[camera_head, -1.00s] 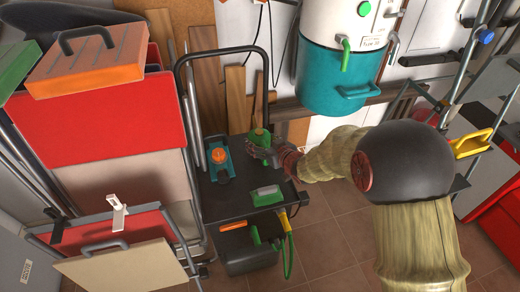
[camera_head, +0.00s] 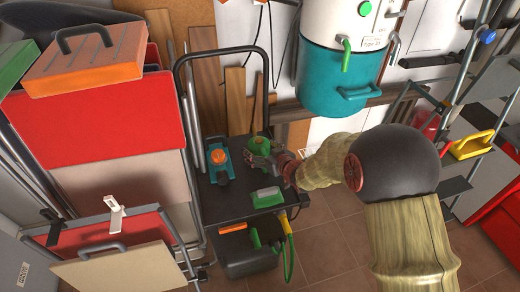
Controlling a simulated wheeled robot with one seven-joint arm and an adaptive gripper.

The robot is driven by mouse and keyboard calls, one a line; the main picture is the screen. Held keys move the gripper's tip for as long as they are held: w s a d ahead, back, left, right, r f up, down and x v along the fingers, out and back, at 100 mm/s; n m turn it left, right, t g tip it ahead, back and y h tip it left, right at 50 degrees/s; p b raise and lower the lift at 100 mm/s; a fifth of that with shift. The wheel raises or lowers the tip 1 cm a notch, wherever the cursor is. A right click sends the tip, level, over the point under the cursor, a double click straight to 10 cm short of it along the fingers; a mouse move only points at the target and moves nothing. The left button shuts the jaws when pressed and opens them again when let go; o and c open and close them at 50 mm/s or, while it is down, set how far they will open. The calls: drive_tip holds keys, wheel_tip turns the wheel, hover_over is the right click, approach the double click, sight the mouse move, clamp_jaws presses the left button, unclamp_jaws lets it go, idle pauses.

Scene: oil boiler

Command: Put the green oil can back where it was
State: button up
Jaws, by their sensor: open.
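The green oil can (camera_head: 261,142) stands on the dark top of the cart (camera_head: 238,201), toward its back right. Only its green upper part shows clearly; my gripper hides much of the rest. My gripper (camera_head: 256,158) is open, right beside the can on its near side. I cannot tell whether the fingers touch the can or reach around it. My arm comes in from the right.
A teal tool with an orange knob (camera_head: 219,160) and a green-and-white block (camera_head: 267,197) share the cart top. The teal and white boiler (camera_head: 335,85) hangs behind. Red panels (camera_head: 100,120) stand left. A green-yellow hose (camera_head: 288,250) hangs at the cart's right.

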drive_tip(key=shift+r, duration=0.25)
drive_tip(key=p+v, duration=0.3)
drive_tip(key=v, duration=0.8)
drive_tip(key=shift+p, duration=0.3)
drive_tip(key=shift+s+d+r, duration=0.1)
drive_tip(key=shift+s+d, duration=0.15)
drive_tip(key=shift+s, duration=0.2)
